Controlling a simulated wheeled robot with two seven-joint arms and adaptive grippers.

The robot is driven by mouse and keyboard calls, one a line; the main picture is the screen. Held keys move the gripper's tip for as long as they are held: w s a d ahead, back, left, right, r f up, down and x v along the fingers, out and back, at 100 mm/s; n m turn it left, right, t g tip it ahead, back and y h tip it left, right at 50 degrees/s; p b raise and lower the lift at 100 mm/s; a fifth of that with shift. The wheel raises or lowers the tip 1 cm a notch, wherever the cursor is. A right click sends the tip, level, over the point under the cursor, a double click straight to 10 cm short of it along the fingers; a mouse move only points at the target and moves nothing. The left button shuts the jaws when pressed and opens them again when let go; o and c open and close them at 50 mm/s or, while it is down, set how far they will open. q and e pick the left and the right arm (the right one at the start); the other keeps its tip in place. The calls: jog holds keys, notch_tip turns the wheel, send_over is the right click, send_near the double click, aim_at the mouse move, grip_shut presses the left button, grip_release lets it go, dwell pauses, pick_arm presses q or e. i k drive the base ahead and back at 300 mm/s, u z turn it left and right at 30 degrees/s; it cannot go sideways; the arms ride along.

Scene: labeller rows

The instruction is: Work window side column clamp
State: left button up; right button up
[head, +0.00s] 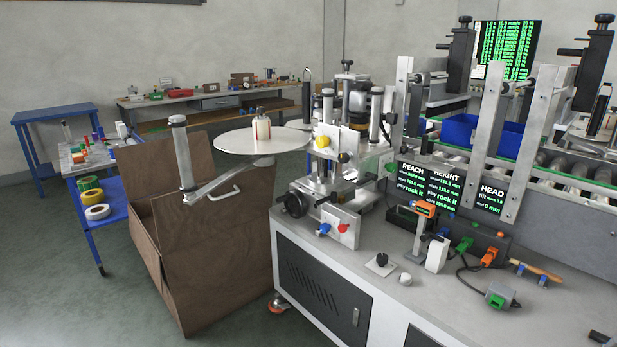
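A labelling machine stands on a grey bench. At its right, two upright metal columns (397,101) and (487,128) rise in front of a roller conveyor. Black clamp-like units with handles sit high up, one at the upper middle right (461,55) and one at the far right (594,65). I cannot tell which is the window side one; no window shows. The labelling head (330,165) carries a yellow knob (322,141), and a blue knob (324,229) and red knob (343,227) sit lower. Neither of my grippers is in view.
A round plate (235,143) on an arm juts left over a brown bin (200,255). Dark displays (410,180) read REACH, HEIGHT and HEAD. An orange device (424,209), a white block (437,254) and cabled connectors crowd the bench. Blue tables stand left; floor there is clear.

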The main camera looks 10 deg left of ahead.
aim_at(369, 176)
jog(key=u, duration=0.7)
jog(key=i, duration=0.85)
jog(key=u, duration=0.55)
jog(key=i, duration=0.85)
jog(key=z, duration=0.75)
jog(key=i, duration=0.7)
jog(key=z, duration=0.85)
